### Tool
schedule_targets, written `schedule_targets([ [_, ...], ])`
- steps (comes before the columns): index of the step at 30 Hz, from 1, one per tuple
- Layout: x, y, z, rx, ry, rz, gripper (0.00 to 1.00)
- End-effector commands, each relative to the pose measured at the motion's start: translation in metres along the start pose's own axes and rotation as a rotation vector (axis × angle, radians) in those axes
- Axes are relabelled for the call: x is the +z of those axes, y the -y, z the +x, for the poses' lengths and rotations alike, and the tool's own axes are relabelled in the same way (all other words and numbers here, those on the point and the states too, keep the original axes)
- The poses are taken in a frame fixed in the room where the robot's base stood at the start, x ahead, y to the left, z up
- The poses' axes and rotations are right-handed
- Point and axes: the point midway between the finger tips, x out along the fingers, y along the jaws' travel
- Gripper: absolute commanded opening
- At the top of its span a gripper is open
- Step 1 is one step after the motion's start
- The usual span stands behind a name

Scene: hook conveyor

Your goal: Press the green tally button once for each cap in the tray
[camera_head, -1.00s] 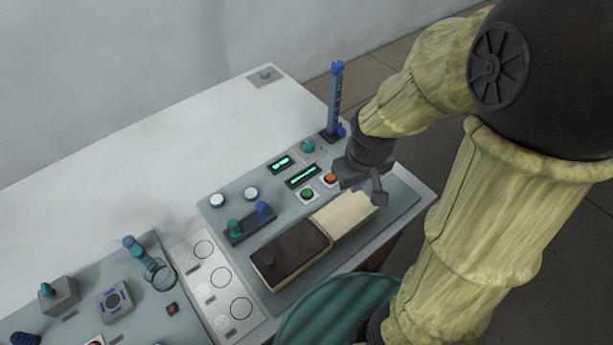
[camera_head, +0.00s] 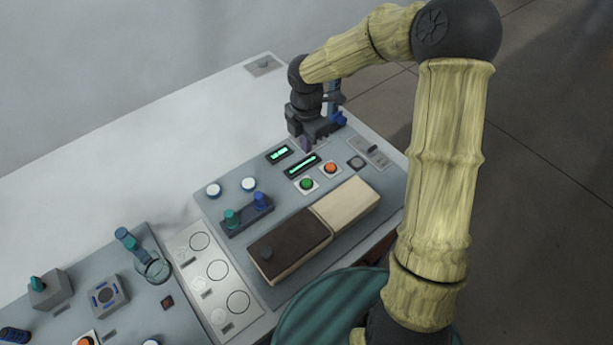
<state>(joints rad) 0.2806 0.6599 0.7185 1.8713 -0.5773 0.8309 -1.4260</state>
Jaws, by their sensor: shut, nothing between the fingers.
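The green button (camera_head: 307,184) sits on a small white plate on the grey panel, beside an orange button (camera_head: 331,168). Two small displays with green lit marks, a short one (camera_head: 278,154) and a longer one (camera_head: 302,166), lie behind it; their readings are too small to tell. My gripper (camera_head: 305,145) is shut and empty, behind the green button near the panel's back edge, apart from the button. A long box with a dark brown part (camera_head: 290,246) and a cream part (camera_head: 346,202) lies in front of the buttons. I cannot tell whether it is the tray, and no caps show clearly.
A rack with teal and blue pegs (camera_head: 247,216) and two white round buttons (camera_head: 249,184) stand left. A blue post (camera_head: 335,92) rises beside my gripper. A second panel (camera_head: 185,318) lies front left. The white table (camera_head: 130,155) is clear behind.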

Motion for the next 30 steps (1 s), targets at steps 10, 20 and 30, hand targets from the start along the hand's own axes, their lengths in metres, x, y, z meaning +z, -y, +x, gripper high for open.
schedule_targets([
  [10, 0.0, 0.0, 0.001, 0.0, 0.0, -0.002, 0.0],
  [20, 0.0, 0.0, 0.038, -0.003, -0.001, 0.0, 0.0],
  [30, -0.001, 0.001, 0.098, -0.003, -0.001, -0.001, 0.0],
])
